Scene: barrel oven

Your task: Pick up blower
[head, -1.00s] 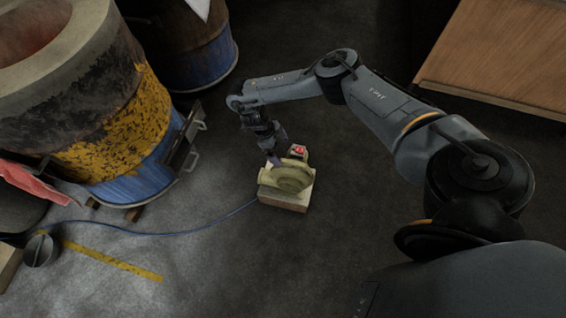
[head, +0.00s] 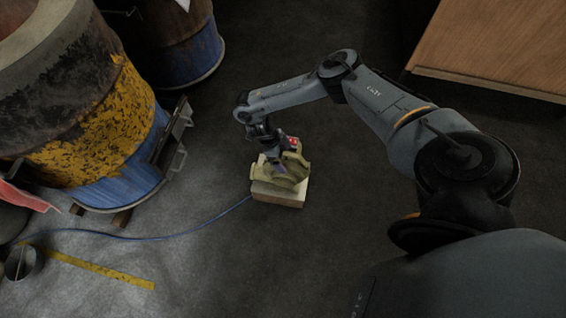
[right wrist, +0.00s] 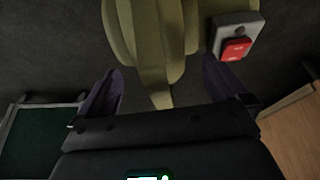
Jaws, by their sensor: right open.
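The blower (head: 291,170) is a yellow-green rounded housing with a red switch on a grey box. It sits on a pale block (head: 279,194) on the dark floor in the head view. My right gripper (head: 277,166) is at the blower, over its upper left side. In the right wrist view the blower (right wrist: 150,40) fills the top middle, with the red switch (right wrist: 236,48) at its right. The open purple fingers of my right gripper (right wrist: 162,88) stand on either side of a narrow part of the housing. Contact cannot be told. My left gripper is not in view.
A yellow and blue barrel oven (head: 95,125) stands at the left, with a metal latch or handle on its side. Another barrel (head: 180,45) is behind it. A blue cord (head: 150,236) runs from the blower along the floor. A wooden surface (head: 495,45) is at upper right.

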